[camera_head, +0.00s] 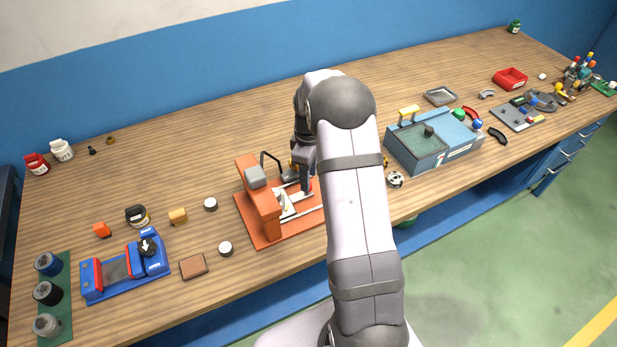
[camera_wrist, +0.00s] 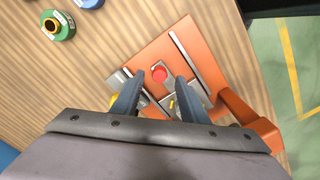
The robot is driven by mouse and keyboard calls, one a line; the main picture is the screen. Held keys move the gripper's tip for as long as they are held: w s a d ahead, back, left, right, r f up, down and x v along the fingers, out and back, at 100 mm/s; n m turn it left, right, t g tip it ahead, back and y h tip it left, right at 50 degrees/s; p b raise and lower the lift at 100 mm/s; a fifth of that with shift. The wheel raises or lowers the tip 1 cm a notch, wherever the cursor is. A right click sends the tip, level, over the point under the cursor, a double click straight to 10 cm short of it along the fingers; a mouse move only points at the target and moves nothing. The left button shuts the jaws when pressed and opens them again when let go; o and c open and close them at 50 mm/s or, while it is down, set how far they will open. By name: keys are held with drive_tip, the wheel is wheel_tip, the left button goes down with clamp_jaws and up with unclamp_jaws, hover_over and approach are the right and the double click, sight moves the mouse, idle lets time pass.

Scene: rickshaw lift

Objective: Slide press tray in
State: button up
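The orange press (camera_head: 262,222) stands on its flat orange base near the front middle of the table. In the wrist view the orange base (camera_wrist: 150,52) shows two metal rails. In the head view my gripper (camera_head: 306,183) is over the right side of the base, partly hidden by my arm. Whether the fingers touch the knob cannot be told.
A blue-grey machine (camera_head: 432,143) stands right of my arm. A blue and red device (camera_head: 124,268), a brown block (camera_head: 193,266) and small round pieces lie left of the press. The table behind the press is mostly clear.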

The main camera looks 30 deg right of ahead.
sight(294, 198)
drive_tip(key=shift+f+p, duration=0.35)
drive_tip(key=shift+f, duration=1.1)
clamp_jaws()
drive_tip(key=shift+a, duration=2.35)
drive_tip(key=shift+d, duration=0.1)
drive_tip(key=shift+c, duration=1.5)
unclamp_jaws()
drive_tip(key=o, duration=0.3)
drive_tip(key=shift+a, duration=0.2)
drive_tip(key=shift+d, duration=0.15)
